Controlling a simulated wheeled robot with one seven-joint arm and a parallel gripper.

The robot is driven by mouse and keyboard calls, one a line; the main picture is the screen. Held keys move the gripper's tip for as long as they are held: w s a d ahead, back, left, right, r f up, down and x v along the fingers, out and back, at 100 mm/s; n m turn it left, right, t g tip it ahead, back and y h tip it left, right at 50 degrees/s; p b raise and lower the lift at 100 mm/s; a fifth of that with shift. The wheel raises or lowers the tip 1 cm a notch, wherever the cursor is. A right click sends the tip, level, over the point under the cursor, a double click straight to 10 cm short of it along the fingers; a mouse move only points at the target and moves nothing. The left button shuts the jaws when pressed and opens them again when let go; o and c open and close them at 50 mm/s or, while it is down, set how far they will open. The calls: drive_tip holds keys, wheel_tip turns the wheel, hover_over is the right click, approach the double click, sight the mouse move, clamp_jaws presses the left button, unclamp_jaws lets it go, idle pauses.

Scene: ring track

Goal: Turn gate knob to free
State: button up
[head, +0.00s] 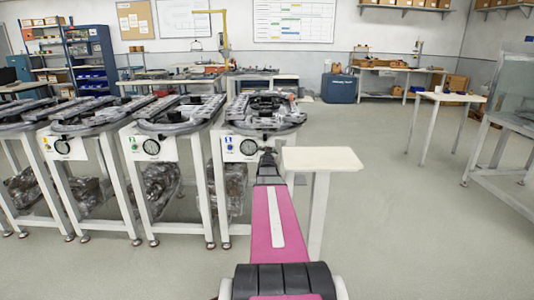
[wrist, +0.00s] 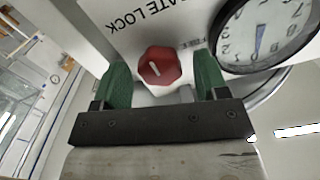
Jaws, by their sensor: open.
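The gate knob (wrist: 159,66) is red and faceted with a white pointer line, on a white panel marked "GATE LOCK" in the wrist view. The word near its right side is partly hidden and looks like "FREE". My gripper (wrist: 163,88) is open, with one green finger on each side of the knob. I cannot tell whether the fingers touch it. In the head view my gripper (head: 267,152) reaches the front panel (head: 240,149) of the rightmost ring-track stand, and hides the knob.
A round dial gauge (wrist: 262,35) sits close to the right finger. A small white side table (head: 322,158) stands right of my arm. More ring-track stands (head: 152,147) line up to the left.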

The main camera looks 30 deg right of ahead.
drive_tip(key=shift+w+d, duration=0.15)
drive_tip(key=shift+w, duration=0.05)
drive_tip(key=c, duration=0.9)
drive_tip(key=shift+m, duration=0.5)
drive_tip(key=shift+f+m, duration=0.1)
drive_tip(key=shift+m, duration=8.3)
